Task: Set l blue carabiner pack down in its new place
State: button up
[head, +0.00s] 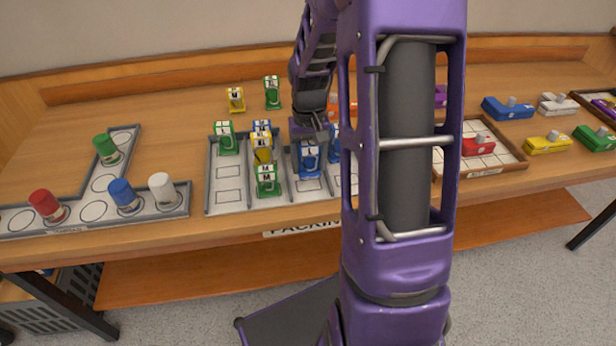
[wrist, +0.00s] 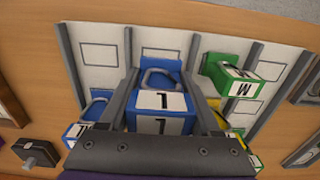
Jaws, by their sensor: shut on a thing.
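The blue carabiner pack (head: 308,158) with a white L label is in my gripper (head: 310,138). In the wrist view the pack (wrist: 160,122) sits between the two fingers of my gripper (wrist: 160,84), which are shut on it. The pack is upright, over or in a lane of the grey divided packing tray (head: 228,199). I cannot tell whether its base touches the tray floor. Another blue pack (wrist: 93,112) is in the neighbouring lane on the left of the wrist view; my arm partly hides it in the head view.
A yellow pack (head: 236,99) and a green pack (head: 272,92) stand behind the tray. My arm hides the tray's right part.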

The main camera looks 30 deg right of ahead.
aim_at(308, 142)
jog(key=shift+f+b, duration=0.35)
jog(key=shift+f, duration=1.8)
jog(key=shift+f, duration=0.2)
jog(key=o, duration=1.2)
notch_tip(308, 142, up, 12)
jog(key=shift+r+p, duration=0.25)
jog(key=shift+p, duration=0.85)
jog(key=shift+w, duration=0.1)
